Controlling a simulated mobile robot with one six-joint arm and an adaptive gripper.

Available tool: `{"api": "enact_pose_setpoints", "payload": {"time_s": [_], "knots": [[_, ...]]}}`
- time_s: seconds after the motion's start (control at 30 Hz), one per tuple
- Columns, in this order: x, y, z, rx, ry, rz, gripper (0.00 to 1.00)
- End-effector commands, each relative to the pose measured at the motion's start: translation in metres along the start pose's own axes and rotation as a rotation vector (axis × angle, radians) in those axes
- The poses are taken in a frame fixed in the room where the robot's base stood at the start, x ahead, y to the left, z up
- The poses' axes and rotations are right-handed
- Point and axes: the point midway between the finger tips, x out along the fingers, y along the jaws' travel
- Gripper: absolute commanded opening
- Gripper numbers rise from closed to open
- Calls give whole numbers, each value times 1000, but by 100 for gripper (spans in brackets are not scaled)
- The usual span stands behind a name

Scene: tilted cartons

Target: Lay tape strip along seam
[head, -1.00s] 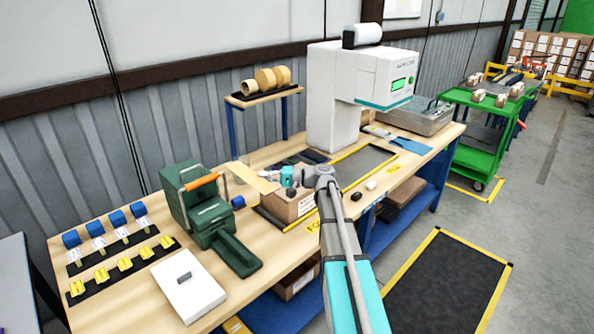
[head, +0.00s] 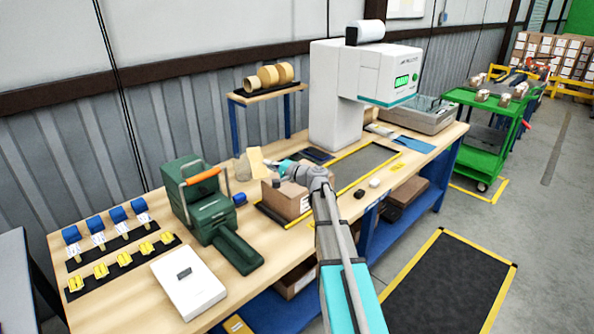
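A tan tape strip (head: 256,161) is at the tip of my gripper (head: 270,164), in the head view. The strip stands tilted up, to the left of the gripper, and seems clear of the carton. The fingers are small here, but they appear closed on the strip's right edge. My wrist hides part of the carton's top and right side, so I cannot make out the seam.
A green tape dispenser (head: 205,210) with an orange handle stands to the left. A glass jar (head: 242,168) is behind the strip. Blue and yellow rolls line the left end. The black mat (head: 365,166) is clear.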

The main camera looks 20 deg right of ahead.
Motion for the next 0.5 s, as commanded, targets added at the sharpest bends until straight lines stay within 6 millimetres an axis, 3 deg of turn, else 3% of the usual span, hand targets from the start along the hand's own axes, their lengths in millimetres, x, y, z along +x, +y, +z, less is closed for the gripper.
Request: {"api": "enact_pose_setpoints", "payload": {"time_s": [0.2,0.5], "knots": [[9,17,-37,0,226,0,0],[4,36,-85,1,539,-1,0]]}}
